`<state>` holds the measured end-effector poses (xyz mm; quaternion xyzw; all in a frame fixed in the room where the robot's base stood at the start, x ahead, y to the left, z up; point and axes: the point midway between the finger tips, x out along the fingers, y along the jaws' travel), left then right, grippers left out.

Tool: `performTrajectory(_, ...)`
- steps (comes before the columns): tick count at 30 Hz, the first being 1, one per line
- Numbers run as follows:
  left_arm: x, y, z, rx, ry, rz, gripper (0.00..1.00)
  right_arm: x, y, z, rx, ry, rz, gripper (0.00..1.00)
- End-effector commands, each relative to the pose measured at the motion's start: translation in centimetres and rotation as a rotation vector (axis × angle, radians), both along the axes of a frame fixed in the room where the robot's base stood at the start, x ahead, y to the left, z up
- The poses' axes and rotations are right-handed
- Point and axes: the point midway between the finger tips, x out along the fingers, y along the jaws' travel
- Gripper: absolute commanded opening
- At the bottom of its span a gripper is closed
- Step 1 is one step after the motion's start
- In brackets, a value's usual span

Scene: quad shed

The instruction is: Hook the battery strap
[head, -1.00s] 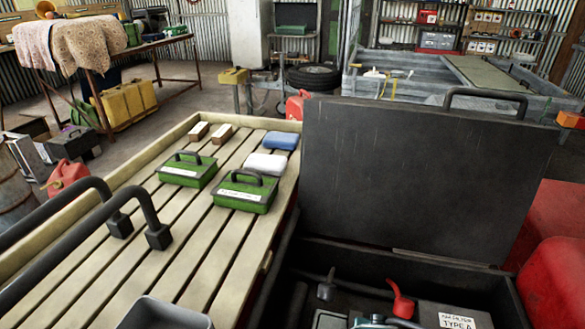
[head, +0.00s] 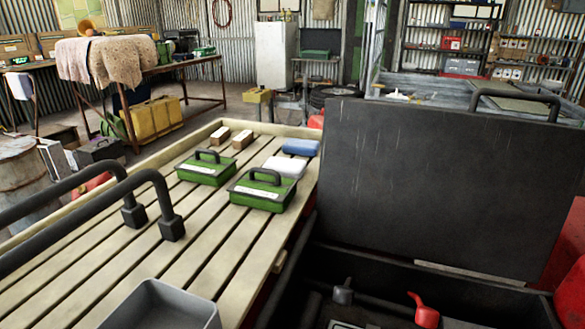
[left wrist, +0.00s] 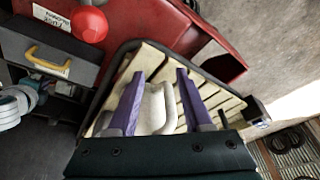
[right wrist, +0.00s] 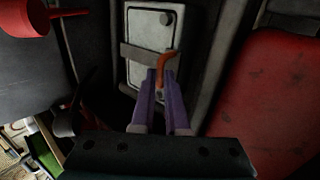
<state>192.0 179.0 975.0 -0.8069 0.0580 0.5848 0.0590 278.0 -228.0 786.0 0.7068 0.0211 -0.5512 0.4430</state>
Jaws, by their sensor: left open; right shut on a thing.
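In the right wrist view, a pale battery (right wrist: 143,28) sits in a dark box with a grey strap (right wrist: 138,54) across it. An orange hook (right wrist: 167,60) is at the strap's right end. My right gripper (right wrist: 161,74) is shut on the orange hook; whether the hook is latched to anything cannot be told. My left gripper (left wrist: 160,74) is open, with its purple fingers apart above a slatted wooden surface (left wrist: 222,98). A whitish lumpy thing (left wrist: 153,110) shows between them, apparently not gripped. Neither gripper shows in the head view.
An open dark lid (head: 430,180) stands behind the box, where a red lever (head: 424,312) and a grey lever (head: 342,292) show. The slatted rack (head: 110,265) on the left carries green cases (head: 262,190), cloths and a grey bin (head: 160,308). A red panel (right wrist: 272,95) lies right of the battery.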

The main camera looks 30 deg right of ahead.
Motion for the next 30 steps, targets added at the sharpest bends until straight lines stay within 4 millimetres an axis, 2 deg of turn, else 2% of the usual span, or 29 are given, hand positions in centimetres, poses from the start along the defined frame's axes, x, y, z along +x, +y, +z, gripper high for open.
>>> performTrajectory(1, 0.0, 0.0, -0.2, 0.000, 0.000, 0.000, 0.50, -0.6, 0.2, -0.7, 0.011, 0.015, 0.001, 0.00)
performTrajectory(3, 0.0, 0.0, -0.2, 0.000, 0.000, 0.000, 0.50, -0.6, 0.2, -0.7, 0.011, 0.016, 0.000, 0.00)
performTrajectory(4, 0.0, 0.0, -0.2, 0.000, 0.000, 0.000, 0.50, -0.7, 0.2, -0.7, 0.011, 0.017, 0.001, 0.14)
performTrajectory(7, 0.0, 0.0, -0.2, 0.001, 0.000, -0.001, 0.50, -0.6, 0.1, -0.7, 0.010, 0.015, 0.000, 0.26)
performTrajectory(13, 0.0, 0.1, -0.1, 0.004, 0.000, -0.003, 0.50, -0.6, 0.1, -0.5, 0.009, 0.013, -0.001, 0.26)
performTrajectory(16, 0.0, 0.2, 0.5, 0.007, 0.001, -0.004, 0.50, -0.7, 0.4, 0.2, 0.009, 0.013, -0.001, 0.26)
performTrajectory(24, -0.1, 0.2, 5.0, 0.008, 0.002, -0.005, 0.50, -2.3, 2.4, 4.6, 0.009, 0.010, 0.001, 0.26)
performTrajectory(30, -0.1, 0.2, 7.3, 0.008, 0.002, -0.005, 0.50, -3.5, 3.9, 7.0, 0.007, 0.009, 0.002, 0.26)
